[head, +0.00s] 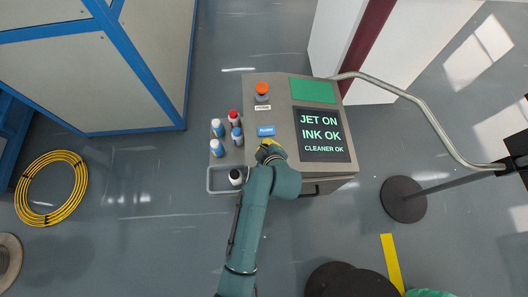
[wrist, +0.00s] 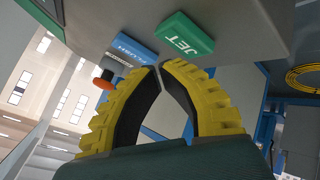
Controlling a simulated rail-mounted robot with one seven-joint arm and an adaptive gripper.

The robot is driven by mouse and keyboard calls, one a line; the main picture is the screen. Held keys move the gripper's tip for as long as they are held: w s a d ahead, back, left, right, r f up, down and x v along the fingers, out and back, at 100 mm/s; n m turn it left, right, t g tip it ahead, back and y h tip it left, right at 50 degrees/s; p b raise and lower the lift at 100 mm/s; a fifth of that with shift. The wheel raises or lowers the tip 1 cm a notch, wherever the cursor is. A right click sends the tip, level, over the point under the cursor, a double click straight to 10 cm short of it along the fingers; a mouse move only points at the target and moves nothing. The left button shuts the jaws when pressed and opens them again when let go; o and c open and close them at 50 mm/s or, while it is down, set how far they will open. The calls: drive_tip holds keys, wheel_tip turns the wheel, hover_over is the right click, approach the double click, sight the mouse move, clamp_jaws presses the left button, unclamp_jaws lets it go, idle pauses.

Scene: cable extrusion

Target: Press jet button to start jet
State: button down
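The green JET button (wrist: 187,35) shows in the wrist view on the underside-looking grey panel, just beyond my fingertips and slightly to their right. My gripper (wrist: 160,66) has yellow ribbed fingers with their tips together, and nothing is between them. In the head view my gripper (head: 270,149) is over the front part of the grey console (head: 280,104), just below the blue FLUSH button (head: 265,131). The JET button is hidden there by my gripper. I cannot tell whether the fingertips touch the button. The screen (head: 322,134) reads JET ON, INK OK, CLEANER OK.
An orange-red knob (head: 262,89) sits at the console's back. A bent metal rail (head: 430,115) runs off to the right. Yellow coiled cable (head: 50,188) lies on the floor.

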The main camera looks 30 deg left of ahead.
drive_tip(key=shift+r+p, duration=1.9)
drive_tip(key=shift+r, duration=0.5)
drive_tip(key=shift+f, duration=0.1)
